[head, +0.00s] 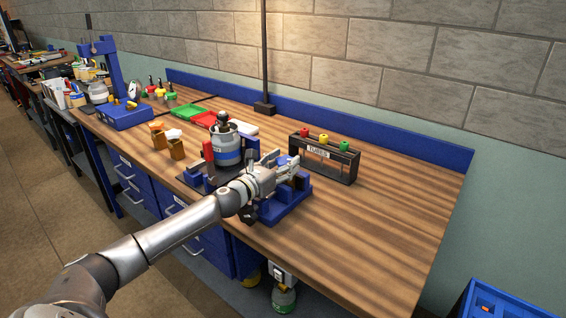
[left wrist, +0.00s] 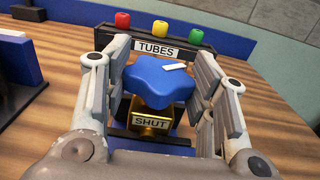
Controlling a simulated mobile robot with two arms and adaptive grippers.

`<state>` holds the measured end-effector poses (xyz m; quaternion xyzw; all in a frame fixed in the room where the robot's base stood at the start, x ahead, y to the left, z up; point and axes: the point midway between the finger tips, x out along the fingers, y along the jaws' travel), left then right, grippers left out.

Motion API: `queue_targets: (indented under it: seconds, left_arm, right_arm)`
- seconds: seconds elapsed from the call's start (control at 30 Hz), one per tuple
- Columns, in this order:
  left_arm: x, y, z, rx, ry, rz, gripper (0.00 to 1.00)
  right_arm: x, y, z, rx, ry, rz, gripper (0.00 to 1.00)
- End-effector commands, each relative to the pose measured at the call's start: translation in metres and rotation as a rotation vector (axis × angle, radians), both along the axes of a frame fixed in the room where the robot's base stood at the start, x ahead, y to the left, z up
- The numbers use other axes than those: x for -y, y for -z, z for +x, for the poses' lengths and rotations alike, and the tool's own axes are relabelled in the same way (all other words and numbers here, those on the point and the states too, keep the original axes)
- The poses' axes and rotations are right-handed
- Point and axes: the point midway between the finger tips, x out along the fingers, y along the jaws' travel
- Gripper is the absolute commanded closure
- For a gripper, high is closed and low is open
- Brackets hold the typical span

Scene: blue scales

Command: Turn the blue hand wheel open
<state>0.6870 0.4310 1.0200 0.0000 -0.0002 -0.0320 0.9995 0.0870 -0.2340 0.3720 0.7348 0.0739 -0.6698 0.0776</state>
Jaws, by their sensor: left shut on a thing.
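The blue hand wheel (left wrist: 158,82) is a lobed knob with a white mark on its top, pointing right in the left wrist view. It sits on a brass valve body with a label reading SHUT (left wrist: 150,121). My left gripper (head: 283,166) is at the wheel, with one finger on each side, and is shut on it. In the head view the wheel (head: 284,159) is mostly hidden behind the fingers. The valve stands on a blue base (head: 286,207) near the bench's front edge. My right gripper is not in view.
A black rack labelled TUBES (head: 325,160) with red, yellow and green caps stands just behind the valve. A grey canister with a blue band (head: 227,148) and a red lever (head: 208,151) stand to the left. The wooden bench top (head: 400,200) is clear to the right.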

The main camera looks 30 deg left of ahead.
Motion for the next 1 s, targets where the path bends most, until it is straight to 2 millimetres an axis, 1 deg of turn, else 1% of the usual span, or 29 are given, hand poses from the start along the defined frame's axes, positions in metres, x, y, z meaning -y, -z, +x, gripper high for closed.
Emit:
queue_targets:
  seconds: [0.03,0.17,0.4,0.53,0.67,0.77,1.0]
  left_arm:
    - [0.001,-0.003,0.0,-0.001,-0.011,-0.002,0.72]
    - [0.002,-0.005,0.0,-0.003,-0.063,-0.006,0.72]
    - [0.007,-0.005,0.0,-0.005,-0.232,-0.011,0.72]
    - [0.008,-0.002,0.0,-0.005,-0.353,-0.012,0.72]
    - [0.01,0.001,0.001,-0.004,-0.477,-0.012,0.72]
    - [0.011,0.004,0.002,-0.005,-0.567,-0.012,0.72]
    - [0.012,0.007,0.004,-0.004,-0.754,-0.008,0.72]
  right_arm:
    - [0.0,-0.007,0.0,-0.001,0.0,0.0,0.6]
    - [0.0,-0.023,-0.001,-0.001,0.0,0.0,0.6]
    - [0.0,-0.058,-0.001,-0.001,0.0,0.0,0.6]
    - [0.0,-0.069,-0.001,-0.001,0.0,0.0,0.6]
    - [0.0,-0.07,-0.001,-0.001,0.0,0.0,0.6]
    - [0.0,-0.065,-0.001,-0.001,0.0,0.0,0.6]
    - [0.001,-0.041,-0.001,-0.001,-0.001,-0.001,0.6]
